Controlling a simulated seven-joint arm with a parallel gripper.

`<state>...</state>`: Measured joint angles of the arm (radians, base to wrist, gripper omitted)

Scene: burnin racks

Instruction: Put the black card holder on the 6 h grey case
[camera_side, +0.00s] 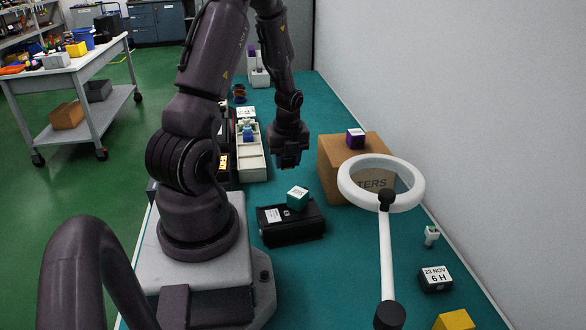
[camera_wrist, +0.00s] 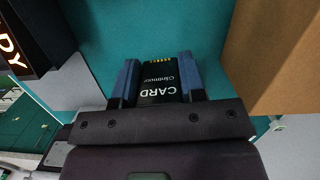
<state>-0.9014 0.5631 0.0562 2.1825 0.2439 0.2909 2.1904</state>
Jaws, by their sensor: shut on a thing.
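My gripper (camera_side: 288,163) hangs above the teal bench, left of the cardboard box. In the wrist view its two blue fingers (camera_wrist: 158,84) are shut on the black card holder, one on each side. The black card holder (camera_wrist: 160,92) shows white "CARD" lettering and small yellow marks. I cannot make it out in the side view. The 6 h grey case (camera_side: 436,284) is a small dark block with a white top label reading "23 NOV 6 H". It sits at the front right of the bench, well away from my gripper, with nothing seen on it.
A white ring lamp (camera_side: 381,183) on a post stands between my gripper and the case. A black unit (camera_side: 290,226) bears a teal cube (camera_side: 298,197). A yellow block (camera_side: 454,320) lies near the case.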

